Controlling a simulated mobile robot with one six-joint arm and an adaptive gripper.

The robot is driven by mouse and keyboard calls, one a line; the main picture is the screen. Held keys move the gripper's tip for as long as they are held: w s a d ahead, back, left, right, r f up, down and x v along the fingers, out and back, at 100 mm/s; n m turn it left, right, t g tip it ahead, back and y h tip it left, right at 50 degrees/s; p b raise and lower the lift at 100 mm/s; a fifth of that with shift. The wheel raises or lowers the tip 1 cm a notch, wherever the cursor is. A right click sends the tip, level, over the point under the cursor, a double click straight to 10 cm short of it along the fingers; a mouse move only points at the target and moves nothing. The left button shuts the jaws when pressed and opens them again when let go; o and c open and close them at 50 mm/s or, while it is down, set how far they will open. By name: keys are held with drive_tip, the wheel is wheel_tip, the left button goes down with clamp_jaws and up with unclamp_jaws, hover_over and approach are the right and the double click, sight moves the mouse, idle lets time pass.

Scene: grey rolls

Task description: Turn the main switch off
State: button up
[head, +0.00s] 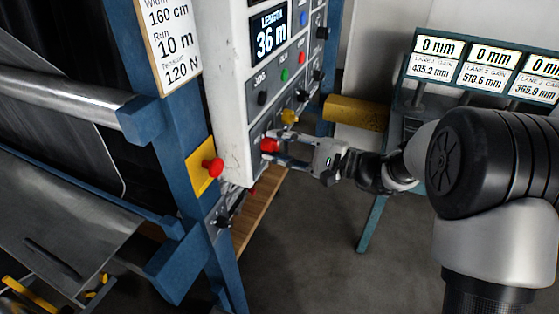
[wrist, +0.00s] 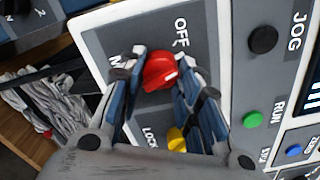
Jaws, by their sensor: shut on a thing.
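The main switch is a red knob (wrist: 160,71) on a grey plate of the control panel; it also shows in the head view (head: 269,145). In the wrist view the word OFF (wrist: 181,32) stands above and right of the knob, and a partly hidden label ending in N (wrist: 118,72) stands to its left. A white mark shows on the knob's lower right side; which label it points to I cannot tell. My gripper (wrist: 161,62) is shut on the knob, one finger on each side. In the head view my gripper (head: 283,150) reaches it from the right.
A yellow knob (wrist: 176,139) near the word LOCK sits close below the red one in the wrist view. Green (wrist: 253,119), blue (wrist: 294,150) and black (wrist: 263,39) buttons are nearby. A red button on a yellow plate (head: 201,180) is on the blue post.

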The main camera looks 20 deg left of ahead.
drive_tip(key=shift+n+b, duration=1.95)
drive_tip(key=shift+n, duration=0.95)
drive_tip(key=o, duration=1.1)
drive_tip(key=d, duration=0.8)
drive_tip(key=s+d, duration=0.1)
drive_tip(key=d, duration=0.3)
